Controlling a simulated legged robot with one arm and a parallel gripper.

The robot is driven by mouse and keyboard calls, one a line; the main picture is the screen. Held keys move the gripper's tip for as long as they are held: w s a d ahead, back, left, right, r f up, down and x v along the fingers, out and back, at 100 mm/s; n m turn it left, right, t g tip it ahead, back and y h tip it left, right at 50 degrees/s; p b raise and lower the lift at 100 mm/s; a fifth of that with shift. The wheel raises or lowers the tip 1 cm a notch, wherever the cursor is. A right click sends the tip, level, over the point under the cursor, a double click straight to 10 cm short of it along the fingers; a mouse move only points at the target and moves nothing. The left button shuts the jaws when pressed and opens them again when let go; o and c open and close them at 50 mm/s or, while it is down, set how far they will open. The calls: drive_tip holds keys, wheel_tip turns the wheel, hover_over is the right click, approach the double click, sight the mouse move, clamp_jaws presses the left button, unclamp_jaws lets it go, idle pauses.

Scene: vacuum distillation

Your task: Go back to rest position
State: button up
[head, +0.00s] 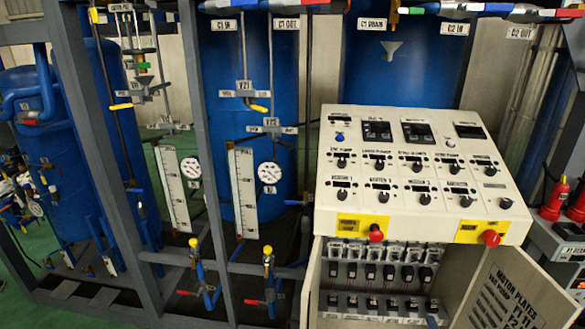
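My gripper and arm do not show in the head view. In front of me stands a distillation rig with a white sloped control panel (415,170) that carries several knobs, switches and dark displays. Two red emergency buttons sit on yellow plates along its lower edge, one at the left (376,233) and one at the right (491,238). Blue tanks stand behind, one in the middle (225,80) and one behind the panel (405,75).
An open cabinet below the panel shows rows of breakers (385,275), with its door (520,290) swung out to the right. Grey frame posts (95,140) and valves with yellow handles (268,252) stand at the left. Red bottle-shaped objects (555,198) stand at the right edge.

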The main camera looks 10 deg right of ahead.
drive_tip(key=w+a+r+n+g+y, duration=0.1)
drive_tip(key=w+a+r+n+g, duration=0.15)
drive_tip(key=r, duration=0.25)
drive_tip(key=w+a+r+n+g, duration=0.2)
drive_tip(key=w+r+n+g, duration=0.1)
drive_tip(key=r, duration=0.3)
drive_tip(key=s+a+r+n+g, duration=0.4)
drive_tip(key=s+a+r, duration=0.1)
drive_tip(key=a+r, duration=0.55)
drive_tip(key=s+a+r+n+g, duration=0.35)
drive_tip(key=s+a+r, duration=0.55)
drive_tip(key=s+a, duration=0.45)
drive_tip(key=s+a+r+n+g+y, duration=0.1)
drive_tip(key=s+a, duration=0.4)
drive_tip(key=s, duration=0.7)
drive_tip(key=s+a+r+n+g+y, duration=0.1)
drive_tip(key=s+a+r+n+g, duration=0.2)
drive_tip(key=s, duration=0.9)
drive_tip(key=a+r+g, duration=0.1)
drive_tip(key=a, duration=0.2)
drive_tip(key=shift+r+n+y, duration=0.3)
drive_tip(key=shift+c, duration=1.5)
